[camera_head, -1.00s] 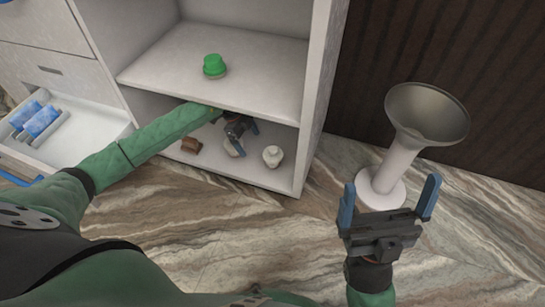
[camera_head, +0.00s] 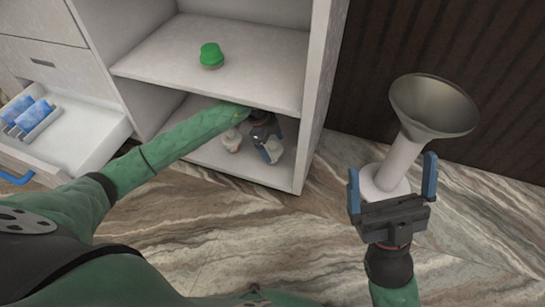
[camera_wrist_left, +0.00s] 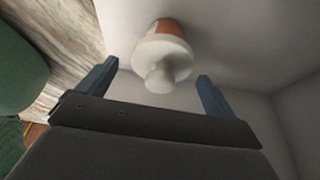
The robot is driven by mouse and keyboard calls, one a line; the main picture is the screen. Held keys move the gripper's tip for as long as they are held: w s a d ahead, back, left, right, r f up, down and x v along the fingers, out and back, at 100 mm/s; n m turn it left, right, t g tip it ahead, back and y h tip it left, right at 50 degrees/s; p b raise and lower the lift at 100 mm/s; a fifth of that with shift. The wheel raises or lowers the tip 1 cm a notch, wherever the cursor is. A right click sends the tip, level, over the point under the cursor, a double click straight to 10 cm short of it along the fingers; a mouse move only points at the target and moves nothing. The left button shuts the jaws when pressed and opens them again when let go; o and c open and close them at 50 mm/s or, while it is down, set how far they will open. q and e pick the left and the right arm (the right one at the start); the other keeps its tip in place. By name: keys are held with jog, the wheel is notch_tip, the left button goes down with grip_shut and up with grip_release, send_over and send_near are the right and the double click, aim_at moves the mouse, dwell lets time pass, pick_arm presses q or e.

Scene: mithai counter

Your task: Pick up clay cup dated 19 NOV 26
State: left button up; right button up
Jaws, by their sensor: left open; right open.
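My left gripper (camera_head: 267,144) reaches into the lower shelf space and is open. In the left wrist view a cup with a clay-brown body and a white knobbed lid (camera_wrist_left: 162,58) stands ahead between the left fingertips (camera_wrist_left: 157,72). In the head view this white-lidded cup (camera_head: 273,151) is partly behind the gripper. Another pale-topped cup (camera_head: 232,140) stands just left of the gripper. A green-topped cup (camera_head: 210,55) stands on the upper shelf. No date is readable on any cup. My right gripper (camera_head: 391,165) is open and empty above the floor.
The upper shelf board (camera_head: 260,80) lies just above my left forearm. The cabinet's right side wall (camera_head: 318,90) is close to the left gripper. An open drawer (camera_head: 90,135) with blue packets (camera_head: 33,115) is at left. A flared pedestal (camera_head: 405,150) stands beyond my right gripper.

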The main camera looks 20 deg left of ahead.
pick_arm(q)
jog(key=shift+c, duration=0.2)
jog(key=c, duration=1.4)
